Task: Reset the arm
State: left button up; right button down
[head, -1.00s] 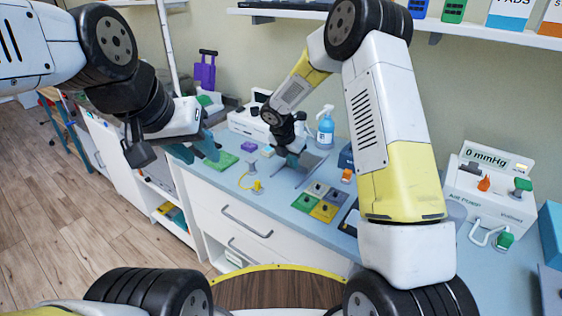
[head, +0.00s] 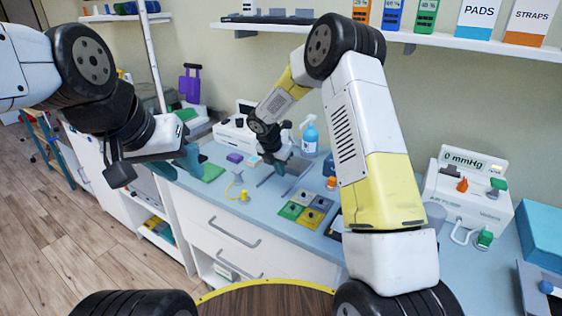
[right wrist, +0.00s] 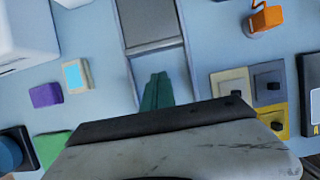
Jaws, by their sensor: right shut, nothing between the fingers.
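My right gripper (head: 281,168) hangs low over the blue counter (head: 400,264), above a grey metal tray-like frame. In the right wrist view its green fingers (right wrist: 156,91) are pressed together with nothing between them. My left gripper (head: 178,163) is at the left end of the counter, near a green pad (head: 209,172). Its two teal fingers appear spread apart, with nothing seen between them. My right arm (head: 362,130) is raised and bent over the counter, hiding part of the wall and counter behind it.
Coloured tiles with black knobs (head: 306,207) lie right of my right gripper. A spray bottle (head: 310,136) stands behind it. A pressure unit reading 0 mmHg (head: 468,190) stands at right. A shelf (head: 455,34) runs above. A purple block (head: 235,157) lies left.

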jog(key=s+v, duration=0.1)
jog(key=v, duration=0.9)
jog(key=s+d+r+m, duration=0.5)
jog(key=s+r+m, duration=0.2)
jog(key=r, duration=0.2)
jog(key=s+d+r+m+t+y, duration=0.1)
jog(key=s+r+m, duration=0.1)
jog(key=s+m, duration=0.5)
jog(key=s+d+r+m+y, duration=0.2)
jog(key=s+r+m, duration=0.1)
jog(key=s+m, duration=0.4)
jog(key=s+d+r+m+t+y, duration=0.1)
jog(key=s+d+r+m, duration=0.1)
jog(key=s+m, duration=0.5)
jog(key=s, duration=0.4)
jog(key=shift+s+d+r+t+y, duration=0.25)
jog(key=shift+r+t+y, duration=0.05)
jog(key=shift+r+y, duration=0.1)
